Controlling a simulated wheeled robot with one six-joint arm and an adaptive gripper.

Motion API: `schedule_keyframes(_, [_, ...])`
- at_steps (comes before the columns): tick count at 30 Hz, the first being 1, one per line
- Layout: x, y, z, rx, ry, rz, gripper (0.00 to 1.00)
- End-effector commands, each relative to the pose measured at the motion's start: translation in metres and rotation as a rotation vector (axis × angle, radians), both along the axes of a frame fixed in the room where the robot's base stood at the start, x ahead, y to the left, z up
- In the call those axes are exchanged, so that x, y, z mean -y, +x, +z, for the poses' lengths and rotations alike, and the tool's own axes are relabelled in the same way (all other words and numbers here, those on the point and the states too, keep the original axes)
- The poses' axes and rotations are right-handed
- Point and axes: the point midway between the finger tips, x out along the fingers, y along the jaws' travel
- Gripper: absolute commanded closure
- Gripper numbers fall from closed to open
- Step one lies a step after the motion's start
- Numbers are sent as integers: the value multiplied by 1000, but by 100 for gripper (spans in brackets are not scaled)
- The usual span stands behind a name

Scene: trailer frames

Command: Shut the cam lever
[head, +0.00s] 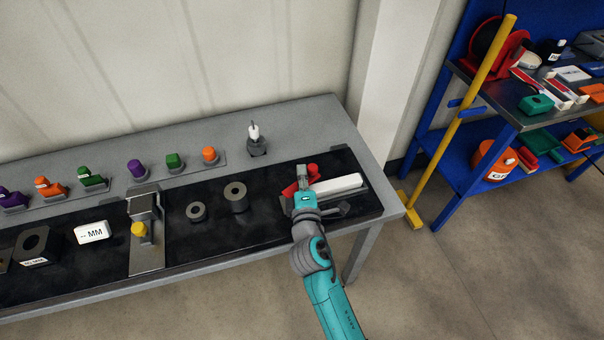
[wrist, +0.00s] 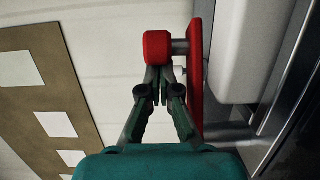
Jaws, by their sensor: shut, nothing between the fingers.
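The cam lever is red, with a rounded knob (wrist: 158,47) on a short grey pin and a flat red arm (wrist: 195,85) in the wrist view. In the head view the red lever (head: 313,170) shows at the right end of the bench, partly hidden by my gripper. My gripper (wrist: 160,72) is shut and empty. Its tips sit just below the knob in the wrist view, left of the flat arm. I cannot tell whether they touch it. My gripper (head: 302,169) also shows in the head view.
A white block (head: 338,186) lies right beside the lever. A grey ring (head: 236,196) and a clamp with a yellow knob (head: 138,229) stand to the left on the black mat. A yellow post (head: 460,120) and blue shelving stand at right.

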Motion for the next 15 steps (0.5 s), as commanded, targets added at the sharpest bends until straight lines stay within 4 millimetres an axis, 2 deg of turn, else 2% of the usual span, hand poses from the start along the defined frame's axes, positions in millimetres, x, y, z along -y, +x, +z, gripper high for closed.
schedule_keyframes(15, [9, -12, 0, 2, 0, -234, 100])
